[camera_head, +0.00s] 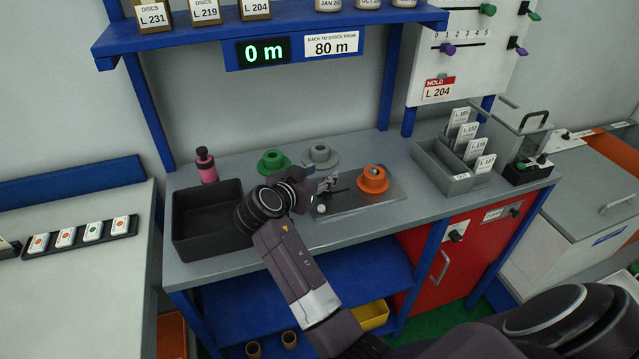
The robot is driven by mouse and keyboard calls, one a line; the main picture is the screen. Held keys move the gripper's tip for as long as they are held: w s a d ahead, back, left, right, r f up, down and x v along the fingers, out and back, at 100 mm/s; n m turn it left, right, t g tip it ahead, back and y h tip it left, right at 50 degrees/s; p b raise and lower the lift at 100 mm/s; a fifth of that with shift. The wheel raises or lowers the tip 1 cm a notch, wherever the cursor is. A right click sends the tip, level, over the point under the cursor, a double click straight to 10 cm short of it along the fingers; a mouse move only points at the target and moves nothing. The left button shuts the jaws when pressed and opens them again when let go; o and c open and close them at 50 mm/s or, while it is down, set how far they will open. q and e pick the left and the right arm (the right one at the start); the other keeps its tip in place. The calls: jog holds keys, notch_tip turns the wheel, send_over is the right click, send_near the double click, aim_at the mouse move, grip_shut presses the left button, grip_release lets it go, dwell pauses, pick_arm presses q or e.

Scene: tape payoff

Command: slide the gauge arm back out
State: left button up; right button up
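A grey metal plate (385,199) lies on the workbench and carries an orange flanged spool (372,180). A small white round knob (321,208) shows at the plate's left end, just below my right gripper (331,183). My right gripper reaches in from the left over the plate, left of the spool and apart from it. Its fingers are small and dark here, and I cannot tell whether they are open or hold anything. The gauge arm cannot be made out clearly; the gripper may hide part of it. My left gripper is not in view.
Green (273,161) and grey (320,156) spools stand behind the gripper. A black bin (192,250) and a pink bottle (206,164) are at the left. A grey card tray (437,165) stands at the right. A display (263,52) reads 0 m under the blue shelf.

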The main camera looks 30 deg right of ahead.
notch_tip(320, 180, up, 7)
jog(key=shift+a+f, duration=0.1)
jog(key=shift+f, duration=0.15)
dwell(0.5)
